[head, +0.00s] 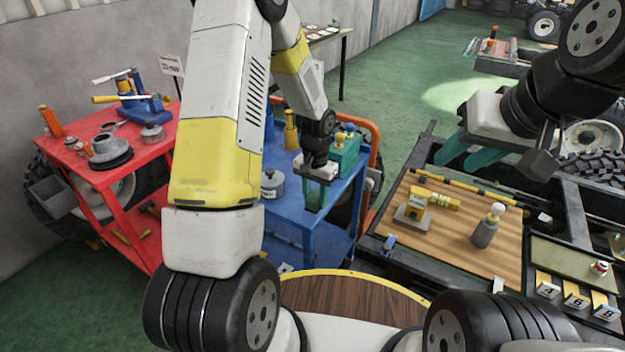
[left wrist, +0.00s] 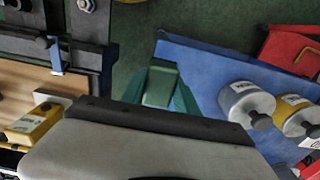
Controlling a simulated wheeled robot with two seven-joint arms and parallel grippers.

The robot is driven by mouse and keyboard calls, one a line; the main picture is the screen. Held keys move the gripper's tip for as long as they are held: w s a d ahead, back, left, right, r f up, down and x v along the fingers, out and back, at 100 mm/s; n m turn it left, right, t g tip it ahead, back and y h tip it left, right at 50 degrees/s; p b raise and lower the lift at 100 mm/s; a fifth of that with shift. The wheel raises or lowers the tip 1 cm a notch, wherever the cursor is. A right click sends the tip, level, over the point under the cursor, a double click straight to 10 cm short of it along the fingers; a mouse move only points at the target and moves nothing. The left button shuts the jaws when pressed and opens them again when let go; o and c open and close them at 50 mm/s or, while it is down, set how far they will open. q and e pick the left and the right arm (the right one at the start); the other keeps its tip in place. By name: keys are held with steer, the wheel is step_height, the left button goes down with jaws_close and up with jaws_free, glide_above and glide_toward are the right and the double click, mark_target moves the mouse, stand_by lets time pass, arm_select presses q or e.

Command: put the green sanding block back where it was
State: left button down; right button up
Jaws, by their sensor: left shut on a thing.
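The green sanding block (left wrist: 160,88) sits between the green fingers of my left gripper (left wrist: 165,92) in the left wrist view. In the head view my left gripper (head: 316,195) points down at the near side of the blue cart (head: 283,215), left of the wooden board. There the block cannot be told apart from the similarly green fingers. The cart's edge also shows beside the block in the left wrist view (left wrist: 192,62). My right gripper (head: 474,152) hangs over the far edge of the wooden board (head: 455,238), with its teal fingers apart and nothing between them.
A red cart (head: 130,158) stands left.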

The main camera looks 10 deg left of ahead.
arm_select(q)
steer(key=w+a, duration=0.3)
steer(key=a, duration=0.1)
steer(key=shift+w+f, duration=0.1)
steer(key=shift+f, duration=0.15)
steer(key=shift+w+a+f, duration=0.1)
steer(key=shift+f, duration=0.8)
steer(key=shift+w+a+f, duration=0.1)
steer(key=shift+f, duration=0.8)
steer(key=c, duration=0.9)
jaws_free()
steer(key=shift+f, duration=0.1)
steer(key=s+r+n+t, duration=0.1)
steer(key=s+r, duration=0.4)
steer(key=r, duration=0.9)
steer(key=s+r+n+t, duration=0.15)
steer(key=s+r, duration=0.25)
steer(key=r, duration=1.1)
steer(key=s+r+t, duration=0.1)
steer(key=s+r, duration=0.1)
steer(key=s, duration=0.3)
steer(key=s+d+r+t+h, duration=0.1)
steer(key=s+r, duration=0.1)
steer(key=s, duration=0.3)
steer(key=s+d+r+n+t+h, duration=0.1)
steer(key=s+r, duration=0.1)
steer(key=s, duration=0.3)
steer(key=shift+s+d+r+t, duration=0.1)
steer(key=shift+s+r+t, duration=0.05)
steer(key=shift+r+t, duration=0.25)
